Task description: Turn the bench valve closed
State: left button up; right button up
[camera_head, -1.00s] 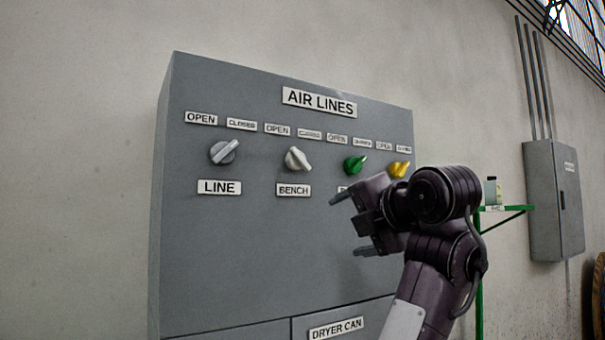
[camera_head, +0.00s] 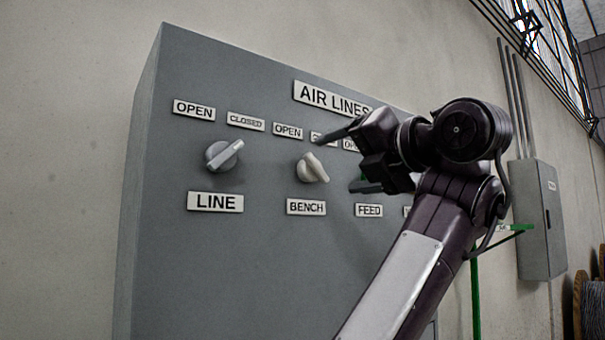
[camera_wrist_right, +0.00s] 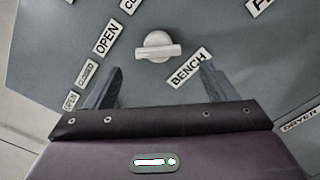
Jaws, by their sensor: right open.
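The bench valve is a cream-white knob (camera_head: 312,169) on the grey panel (camera_head: 240,270), above the BENCH label (camera_head: 306,207). Its raised grip slants from upper left to lower right in the head view. My right gripper (camera_head: 338,163) is open and empty just right of the knob. One finger is above the other, and the upper one covers part of the bench CLOSED label. In the right wrist view, the knob (camera_wrist_right: 157,47) lies ahead of the two spread fingertips (camera_wrist_right: 160,66), roughly centred between them. No contact shows. My left gripper is out of view.
The grey LINE knob (camera_head: 224,156) sits left of the bench knob. A wall box (camera_head: 540,220) and green stand (camera_head: 475,300) are at right.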

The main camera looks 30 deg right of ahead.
aim_at(319, 169)
jog(key=w+p, duration=0.3)
jog(key=shift+w+a+r, duration=0.15)
jog(key=shift+w+r, duration=0.2)
jog(key=shift+w, duration=0.05)
jog(key=shift+w+f+p, duration=0.15)
jog(key=shift+w+p, duration=0.45)
jog(key=shift+w, duration=0.5)
jog(key=shift+w+f, duration=0.1)
jog(key=shift+w, duration=0.2)
jog(key=shift+s+a, duration=0.1)
jog(key=c, duration=1)
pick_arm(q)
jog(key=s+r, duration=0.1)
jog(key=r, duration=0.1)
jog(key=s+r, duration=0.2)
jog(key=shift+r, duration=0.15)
pick_arm(e)
jog(key=shift+f, duration=0.1)
